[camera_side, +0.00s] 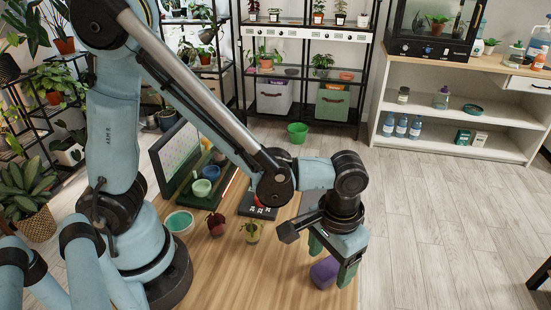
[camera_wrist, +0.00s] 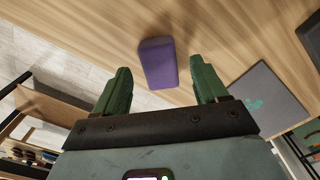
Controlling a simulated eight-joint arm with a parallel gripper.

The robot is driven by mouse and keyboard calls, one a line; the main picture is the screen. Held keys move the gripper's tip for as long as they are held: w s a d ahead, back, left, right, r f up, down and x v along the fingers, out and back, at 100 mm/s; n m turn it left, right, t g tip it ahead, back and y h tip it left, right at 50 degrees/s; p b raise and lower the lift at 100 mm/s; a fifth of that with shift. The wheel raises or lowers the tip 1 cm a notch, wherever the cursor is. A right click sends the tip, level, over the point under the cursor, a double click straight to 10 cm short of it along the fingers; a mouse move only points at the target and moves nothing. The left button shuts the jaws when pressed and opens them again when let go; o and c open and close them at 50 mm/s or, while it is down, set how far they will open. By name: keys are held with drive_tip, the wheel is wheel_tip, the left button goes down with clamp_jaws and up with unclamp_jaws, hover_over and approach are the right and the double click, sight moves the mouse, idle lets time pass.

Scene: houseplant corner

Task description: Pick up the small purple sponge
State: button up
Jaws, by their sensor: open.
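The small purple sponge (camera_side: 325,272) lies on the wooden table near its right edge in the side view. In the wrist view the sponge (camera_wrist: 158,63) shows whole, beyond and between the two green fingers. My gripper (camera_side: 332,262) is over the sponge, fingers pointing down, with one finger partly covering the view around it. In the wrist view my gripper (camera_wrist: 160,80) is open, with its fingers wide apart and nothing between them touching the sponge that I can see. How far the fingertips are above the sponge is hard to tell.
Small potted plants (camera_side: 251,231) and a teal bowl (camera_side: 180,222) stand on the table to the left. A dark grey flat item (camera_wrist: 270,100) lies right of the fingers in the wrist view. The table edge is close by the sponge.

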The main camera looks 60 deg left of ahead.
sight(328, 268)
drive_tip(key=shift+f, duration=0.55)
drive_tip(key=c, duration=1.2)
drive_tip(key=shift+r, duration=0.1)
drive_tip(key=shift+r, duration=0.75)
wheel_tip(328, 268, up, 3)
drive_tip(key=shift+s+f, duration=0.1)
drive_tip(key=shift+s, duration=0.05)
drive_tip(key=s+d+r, duration=0.5)
drive_tip(key=s+r, duration=0.1)
drive_tip(key=s, duration=0.4)
drive_tip(key=shift+d+r, duration=0.3)
